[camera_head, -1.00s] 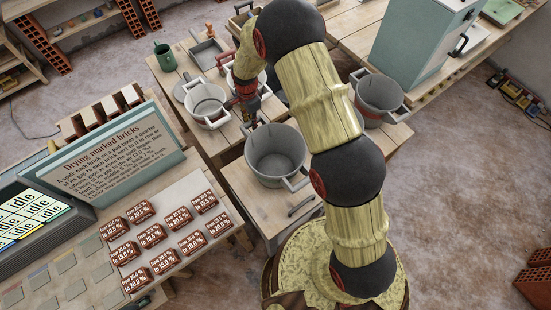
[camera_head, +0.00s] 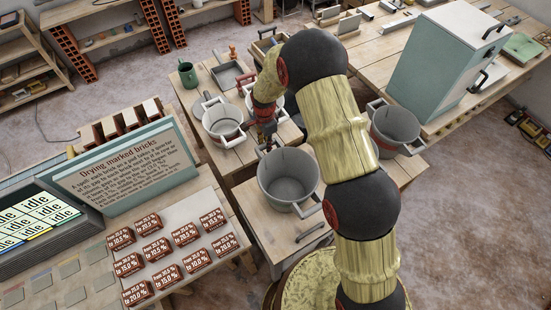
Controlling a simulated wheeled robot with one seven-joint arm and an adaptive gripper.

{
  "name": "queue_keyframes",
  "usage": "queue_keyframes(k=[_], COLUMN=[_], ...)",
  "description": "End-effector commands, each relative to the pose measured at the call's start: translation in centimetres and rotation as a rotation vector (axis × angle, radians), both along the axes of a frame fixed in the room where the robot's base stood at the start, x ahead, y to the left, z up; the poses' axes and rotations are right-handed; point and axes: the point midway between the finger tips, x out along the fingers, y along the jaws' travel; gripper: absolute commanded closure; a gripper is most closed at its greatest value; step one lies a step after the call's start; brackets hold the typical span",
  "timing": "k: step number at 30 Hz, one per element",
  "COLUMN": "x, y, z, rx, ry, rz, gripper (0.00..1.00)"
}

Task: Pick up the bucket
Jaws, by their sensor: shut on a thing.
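A grey metal bucket (camera_head: 288,190) with two loop handles stands upright at the near end of the wooden bench, in the middle of the head view. It looks empty. My gripper (camera_head: 266,142) points down at the far-left rim of this bucket and is shut on its far handle. The fingertips are small and partly hidden, so the exact grip is hard to see. I cannot tell whether the bucket's base touches the bench top.
A pale bucket with red marks (camera_head: 222,124) stands just left of my gripper. Another grey bucket (camera_head: 395,130) stands right of my arm. A sign (camera_head: 130,168) and labelled bricks (camera_head: 152,250) are at left. A teal cabinet (camera_head: 440,62) stands behind right. Open floor lies at right.

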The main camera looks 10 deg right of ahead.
Motion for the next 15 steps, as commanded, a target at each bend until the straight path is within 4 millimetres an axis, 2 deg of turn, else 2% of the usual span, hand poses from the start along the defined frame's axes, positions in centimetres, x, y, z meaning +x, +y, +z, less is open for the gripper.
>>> queue_keyframes(k=[5,9,15], x=[0.1,0.2,-1.0], y=[0.0,0.0,2.8], z=[1.2,3.2,6.5], rx=[0.000,0.001,0.002], ry=[-0.003,-0.005,-0.004], rz=[0.000,0.000,0.004], gripper=[1.00,1.00,1.00])
